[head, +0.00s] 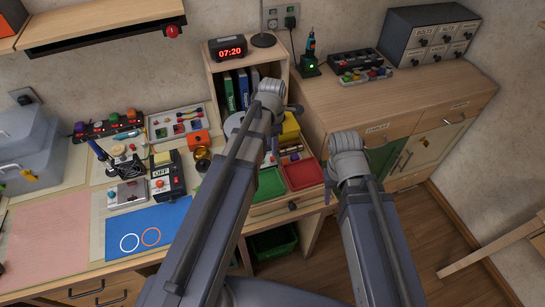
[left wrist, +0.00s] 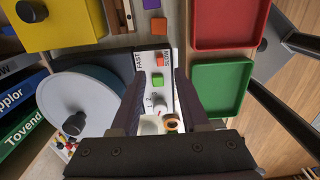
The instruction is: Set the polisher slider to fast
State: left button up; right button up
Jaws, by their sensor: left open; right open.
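In the left wrist view, a narrow white panel (left wrist: 146,70) carries the words FAST on its left and SLOW on its right. An orange block (left wrist: 158,58) sits between the words, and a green block (left wrist: 157,80) sits below it. I cannot tell which piece is the slider's handle. A pale knob (left wrist: 160,103) with number marks is nearer to me. My left gripper (left wrist: 160,75) is open and empty, with its fingers on either side of the panel. Contact cannot be judged. A grey-blue disc (left wrist: 90,100) with a black knob lies left of the panel.
A red tray (left wrist: 228,9) and a green tray (left wrist: 220,66) lie right of the panel. A yellow box (left wrist: 60,18) stands at upper left, with books (left wrist: 25,115) below. In the head view, a blue mat (head: 168,220) on the bench has clear room.

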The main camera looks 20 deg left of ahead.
aim_at(272, 157)
pick_arm(q)
notch_tip(272, 157, down, 6)
jog(key=b, duration=0.5)
jog(key=shift+c, duration=0.3)
grip_shut()
dwell(0.9)
